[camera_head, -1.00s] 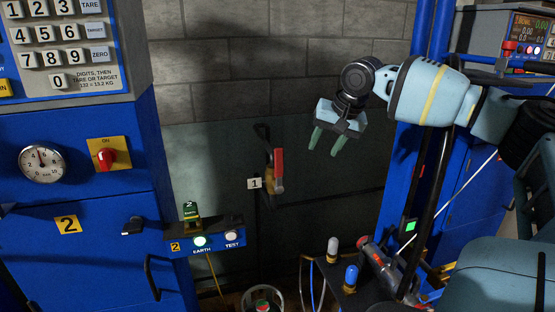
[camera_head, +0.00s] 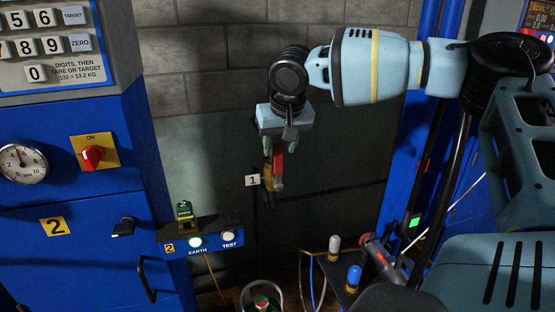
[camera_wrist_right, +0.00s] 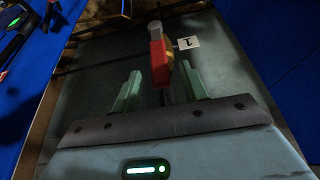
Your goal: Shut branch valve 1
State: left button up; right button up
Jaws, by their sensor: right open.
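Branch valve 1 is on the wall panel, with a red lever (camera_head: 279,160) pointing up and down along a brass body (camera_head: 268,177). A white tag marked 1 (camera_head: 252,180) is just left of it. My right gripper (camera_head: 281,150) is open at the upper part of the lever in the head view, partly covering it. In the right wrist view the red lever (camera_wrist_right: 159,62) stands between and beyond the two green fingertips (camera_wrist_right: 160,80). I cannot tell whether a finger touches it. My left gripper is not in view.
A blue cabinet with a gauge (camera_head: 23,164) and red rotary switch (camera_head: 93,157) stands at left. An earth/test box (camera_head: 212,238) juts out below it. A shelf with a white-capped (camera_head: 334,245) and a blue-capped (camera_head: 353,278) fitting is lower right. Blue uprights stand at right.

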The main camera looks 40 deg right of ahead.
aim_at(278, 159)
jog(key=shift+x, duration=2.8)
grip_shut()
